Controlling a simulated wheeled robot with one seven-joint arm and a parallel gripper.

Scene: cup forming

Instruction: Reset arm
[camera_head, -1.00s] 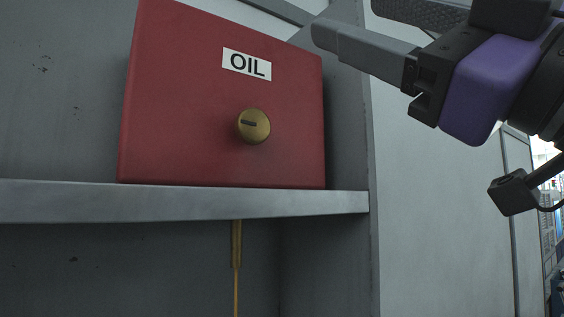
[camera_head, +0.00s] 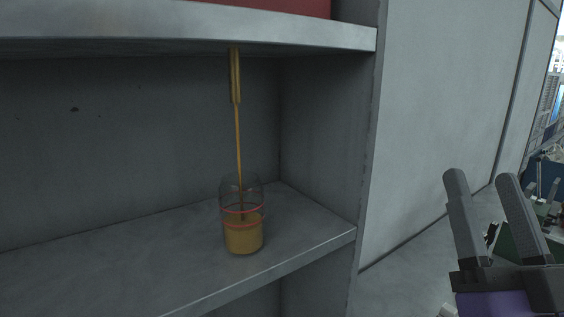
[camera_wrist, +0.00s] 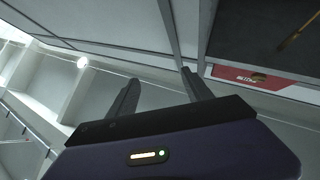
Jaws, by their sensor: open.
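My gripper (camera_head: 481,178) is at the lower right of the head view, right of the shelf unit, its two grey fingers pointing up, apart, with nothing between them. In the wrist view my gripper (camera_wrist: 157,88) also shows its fingers spread and empty. A clear glass (camera_head: 243,236) with red lines stands upright on the lower shelf, partly filled with amber liquid. A thin amber stream falls into it from a brass spout (camera_head: 235,75) under the upper shelf. The red oil box (camera_head: 285,6) shows only its bottom edge in the head view; it also shows in the wrist view (camera_wrist: 234,75).
The upper shelf (camera_head: 120,44) and lower shelf (camera_head: 130,275) belong to a grey metal unit with a side wall (camera_head: 375,150) between the glass and my gripper. Blurred equipment (camera_head: 545,190) stands at the far right. The space above my fingers is free.

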